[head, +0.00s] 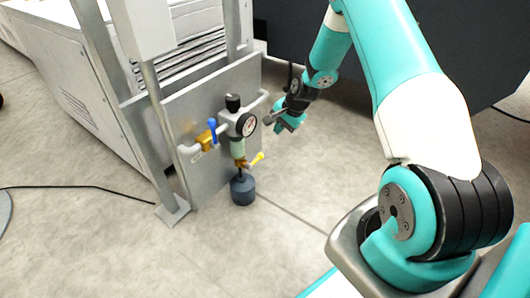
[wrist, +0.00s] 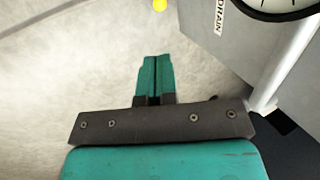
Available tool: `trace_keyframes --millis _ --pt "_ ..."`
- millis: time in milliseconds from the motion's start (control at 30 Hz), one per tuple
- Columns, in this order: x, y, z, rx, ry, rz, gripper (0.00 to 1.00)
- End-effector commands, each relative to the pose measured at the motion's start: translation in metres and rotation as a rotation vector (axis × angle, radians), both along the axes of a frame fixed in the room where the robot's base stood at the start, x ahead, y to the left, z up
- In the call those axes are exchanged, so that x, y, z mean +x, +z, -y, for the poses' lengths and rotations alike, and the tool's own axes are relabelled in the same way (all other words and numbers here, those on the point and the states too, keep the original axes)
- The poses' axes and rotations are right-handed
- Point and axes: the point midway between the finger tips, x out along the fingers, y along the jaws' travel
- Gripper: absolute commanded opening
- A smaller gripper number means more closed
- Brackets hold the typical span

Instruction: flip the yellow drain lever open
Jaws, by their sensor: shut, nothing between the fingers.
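The yellow drain lever (head: 257,159) sticks out up and to the right from the small brass valve under the filter bowl, above a dark cup (head: 243,189). In the wrist view only its rounded yellow tip (wrist: 160,5) shows at the top edge; the rest is out of frame. My gripper (head: 270,119) is to the right of the pressure gauge, higher in the picture than the lever and apart from it. In the wrist view my gripper's teal fingers (wrist: 154,80) are together with nothing between them, and the lever tip lies beyond them.
A round gauge (head: 246,125) and a blue lever (head: 212,130) sit on the pipework of the grey panel (head: 180,110). A DRAIN label (wrist: 219,16) shows beside the gauge. Open floor lies right of the panel; a black cable (head: 90,187) runs along the left.

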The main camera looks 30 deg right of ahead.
Motion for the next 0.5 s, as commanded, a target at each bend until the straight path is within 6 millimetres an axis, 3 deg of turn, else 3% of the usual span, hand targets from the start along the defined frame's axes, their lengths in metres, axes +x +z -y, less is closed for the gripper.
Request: trace_keyframes --millis 167,500 --pt "0.003 -0.011 -0.003 -0.001 0.003 -0.001 0.0" --pt "0.026 -0.077 -0.016 -0.001 0.004 0.0 0.0"
